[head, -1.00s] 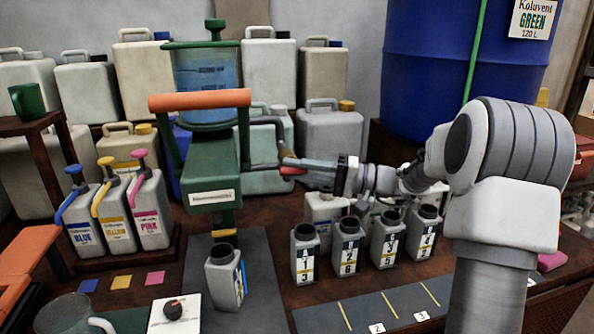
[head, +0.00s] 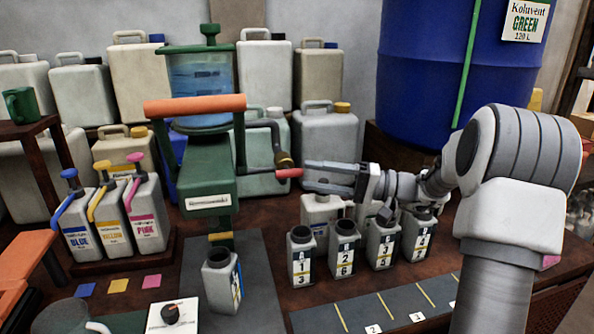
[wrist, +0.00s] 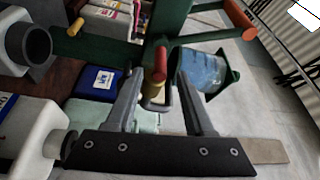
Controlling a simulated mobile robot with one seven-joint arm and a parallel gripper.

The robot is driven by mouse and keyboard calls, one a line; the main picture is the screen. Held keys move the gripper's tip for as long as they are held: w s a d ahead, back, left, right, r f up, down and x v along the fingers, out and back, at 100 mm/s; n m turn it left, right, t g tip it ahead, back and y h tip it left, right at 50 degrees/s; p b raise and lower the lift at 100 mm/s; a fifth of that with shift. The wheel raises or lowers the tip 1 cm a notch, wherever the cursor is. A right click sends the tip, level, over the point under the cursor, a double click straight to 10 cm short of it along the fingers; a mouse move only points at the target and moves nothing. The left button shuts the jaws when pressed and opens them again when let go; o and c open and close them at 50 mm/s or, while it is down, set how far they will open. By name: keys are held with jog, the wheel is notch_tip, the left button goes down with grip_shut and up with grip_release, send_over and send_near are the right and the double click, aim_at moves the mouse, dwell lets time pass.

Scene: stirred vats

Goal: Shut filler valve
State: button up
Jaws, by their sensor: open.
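The filler (head: 208,180) is a green stand with an orange crossbar and a clear blue tank. On its right side a dark bent pipe ends in a brass valve (head: 284,159) with a red lever (head: 289,173) sticking out to the right. My gripper (head: 308,173) is open and empty, its fingers pointing left just right of the lever tip. In the wrist view the red lever (wrist: 160,62) and brass part show between the tips of my open gripper (wrist: 158,78); contact cannot be told. A small open grey canister (head: 219,282) stands below the filler's front.
Several grey bottles marked with numbers, such as one (head: 301,258), stand below my gripper. Blue, yellow and pink pump jugs (head: 112,222) stand at left. A big blue barrel (head: 430,75) is behind my arm. Large canisters (head: 327,145) line the back.

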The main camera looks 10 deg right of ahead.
jog(key=p+v, duration=0.1)
jog(key=v, duration=1.1)
jog(key=shift+p, duration=0.4)
